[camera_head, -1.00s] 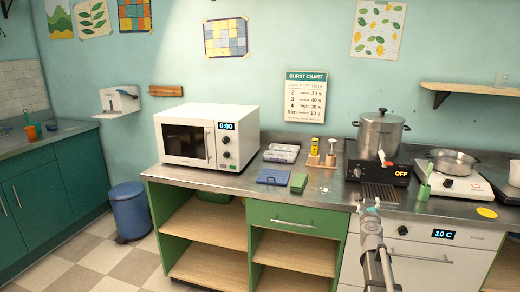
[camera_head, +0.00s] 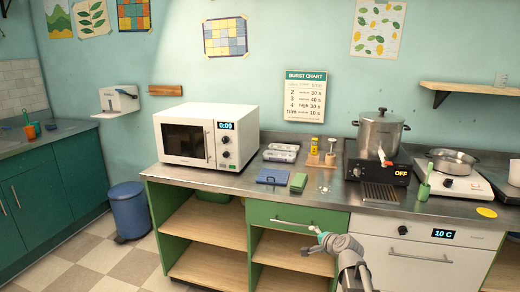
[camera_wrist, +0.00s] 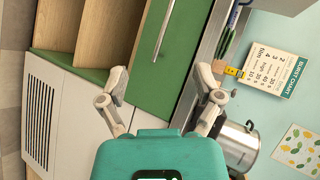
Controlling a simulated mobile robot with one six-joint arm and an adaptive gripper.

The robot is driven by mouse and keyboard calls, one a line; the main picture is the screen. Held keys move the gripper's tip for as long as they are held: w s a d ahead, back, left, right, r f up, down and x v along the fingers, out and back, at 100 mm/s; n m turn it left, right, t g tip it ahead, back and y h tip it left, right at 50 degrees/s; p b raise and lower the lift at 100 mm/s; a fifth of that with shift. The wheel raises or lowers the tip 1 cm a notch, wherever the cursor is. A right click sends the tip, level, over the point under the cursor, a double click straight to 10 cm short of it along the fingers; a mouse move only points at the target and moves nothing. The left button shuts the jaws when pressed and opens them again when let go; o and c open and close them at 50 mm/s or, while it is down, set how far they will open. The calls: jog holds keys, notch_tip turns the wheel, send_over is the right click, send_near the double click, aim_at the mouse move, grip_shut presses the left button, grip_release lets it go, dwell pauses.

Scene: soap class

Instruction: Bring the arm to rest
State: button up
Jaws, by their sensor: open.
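My gripper (camera_head: 312,243) is in front of the green drawer (camera_head: 270,215) below the counter, low and right of the middle in the head view. In the wrist view my gripper (camera_wrist: 162,75) has its two fingers spread wide apart with nothing between them. The picture there is turned on its side, and the green drawer front (camera_wrist: 155,50) with its long metal handle (camera_wrist: 163,32) shows beyond the fingers. The head view cannot show how far the fingers are from the drawer.
The metal counter (camera_head: 240,181) carries a microwave (camera_head: 206,137), a steel pot (camera_head: 380,132) on a burner reading OFF, and a pan (camera_head: 453,160) on a white hotplate. Open shelves (camera_head: 210,228) stand left below the counter, and a blue bin (camera_head: 130,212) is on the floor.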

jog(key=s+a+f+n+g, duration=0.4)
jog(key=s+f+n+g, duration=0.3)
jog(key=s, duration=0.4)
jog(key=s+d+f+n+g+h+p, duration=0.15)
jog(key=s+n+g+h, duration=0.35)
jog(key=s, duration=0.7)
notch_tip(320, 180, up, 19)
jog(key=p, duration=1.8)
jog(key=shift+w+d+f+n+y+p, duration=0.2)
jog(key=shift+n+y+p, duration=0.1)
jog(key=shift+n, duration=0.1)
